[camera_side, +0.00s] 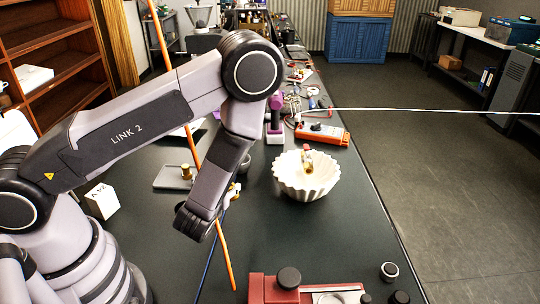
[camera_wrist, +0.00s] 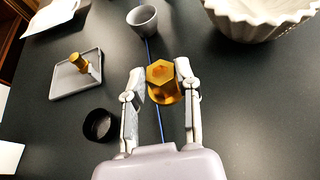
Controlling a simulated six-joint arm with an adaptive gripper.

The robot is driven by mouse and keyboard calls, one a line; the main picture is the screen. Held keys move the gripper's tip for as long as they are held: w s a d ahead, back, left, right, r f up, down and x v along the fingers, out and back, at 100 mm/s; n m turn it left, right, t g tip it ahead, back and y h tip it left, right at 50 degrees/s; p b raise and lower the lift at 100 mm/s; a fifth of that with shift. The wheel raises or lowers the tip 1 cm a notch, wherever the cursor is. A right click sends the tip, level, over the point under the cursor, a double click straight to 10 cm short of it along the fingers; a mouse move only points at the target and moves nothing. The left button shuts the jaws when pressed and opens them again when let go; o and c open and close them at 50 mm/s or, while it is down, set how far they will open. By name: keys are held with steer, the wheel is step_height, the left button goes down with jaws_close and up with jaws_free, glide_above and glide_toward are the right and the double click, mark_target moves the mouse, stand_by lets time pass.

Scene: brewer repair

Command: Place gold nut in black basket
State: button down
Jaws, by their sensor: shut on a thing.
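In the wrist view my gripper (camera_wrist: 160,90) is shut on the gold nut (camera_wrist: 162,76), a hexagonal piece with a wider round base. The black basket (camera_wrist: 100,125), a small round open cup, stands on the table left of my gripper, apart from the nut. In the side view my gripper (camera_side: 234,190) is mostly hidden behind my wrist, and I cannot make out the basket there.
A grey tray (camera_wrist: 62,88) with a gold-topped post (camera_wrist: 80,63) lies farther left. A grey cup (camera_wrist: 142,20) stands ahead, and a white fluted bowl (camera_side: 305,190) is to the right. A blue cable and an orange line cross near my arm. A red fixture (camera_side: 262,290) is at the front.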

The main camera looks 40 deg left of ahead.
steer(key=s+a+f+n+g+y, duration=0.2)
steer(key=s+a+n+g+y, duration=0.4)
steer(key=a, duration=0.5)
steer(key=shift+n+h, duration=0.4)
steer(key=f, duration=0.4)
steer(key=s+f, duration=0.1)
steer(key=f, duration=0.1)
steer(key=shift+f, duration=0.45)
steer(key=shift+f, duration=0.15)
steer(key=c, duration=0.8)
jaws_free()
